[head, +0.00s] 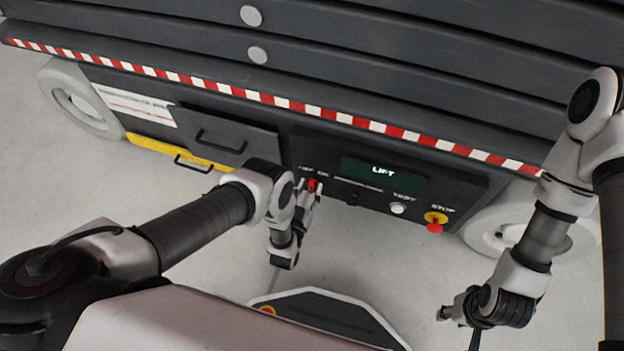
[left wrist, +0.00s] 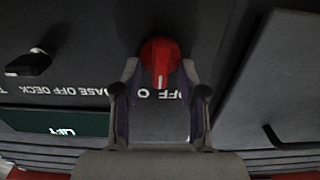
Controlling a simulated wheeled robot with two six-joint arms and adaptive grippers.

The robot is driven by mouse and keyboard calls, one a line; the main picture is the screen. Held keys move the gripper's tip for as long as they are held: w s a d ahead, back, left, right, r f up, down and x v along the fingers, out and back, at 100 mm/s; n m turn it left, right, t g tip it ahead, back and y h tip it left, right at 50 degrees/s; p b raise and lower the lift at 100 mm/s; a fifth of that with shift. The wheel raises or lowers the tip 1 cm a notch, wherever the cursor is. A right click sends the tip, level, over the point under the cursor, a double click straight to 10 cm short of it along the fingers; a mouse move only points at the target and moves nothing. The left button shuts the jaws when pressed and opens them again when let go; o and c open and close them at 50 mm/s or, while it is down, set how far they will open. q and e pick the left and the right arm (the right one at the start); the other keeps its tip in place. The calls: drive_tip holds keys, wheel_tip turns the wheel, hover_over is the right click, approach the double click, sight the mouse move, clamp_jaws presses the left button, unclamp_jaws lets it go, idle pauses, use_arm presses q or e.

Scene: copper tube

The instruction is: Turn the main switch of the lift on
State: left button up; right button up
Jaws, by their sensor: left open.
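The main switch is a red rotary knob (head: 311,185) on the dark control panel of the lift, beside "OFF ON" lettering. In the left wrist view the red knob (left wrist: 160,57) fills the gap between my left gripper's fingertips (left wrist: 160,72). The fingers are open, one on each side of it; I cannot tell whether they touch it. In the head view my left gripper (head: 307,192) is at the panel and partly covers the knob. My right gripper (head: 446,313) hangs low at the right, away from the panel; its jaws are too small to read.
The panel also has a green-lit LIFT display (head: 383,172), a white TEST button (head: 398,208) and a red stop button (head: 435,226) on yellow. A black selector (left wrist: 28,64) shows in the left wrist view. A drawer with a handle (head: 222,141) is left of the panel.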

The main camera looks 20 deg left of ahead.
use_arm(q)
clamp_jaws()
drive_tip(key=shift+m, duration=0.5)
drive_tip(key=m, duration=0.3)
drive_tip(key=m+b, duration=0.1)
drive_tip(key=m, duration=0.1)
drive_tip(key=shift+d, duration=0.3)
drive_tip(key=m, duration=0.3)
drive_tip(key=m+b, duration=0.1)
drive_tip(key=m, duration=0.2)
drive_tip(key=shift+d+f, duration=0.2)
unclamp_jaws()
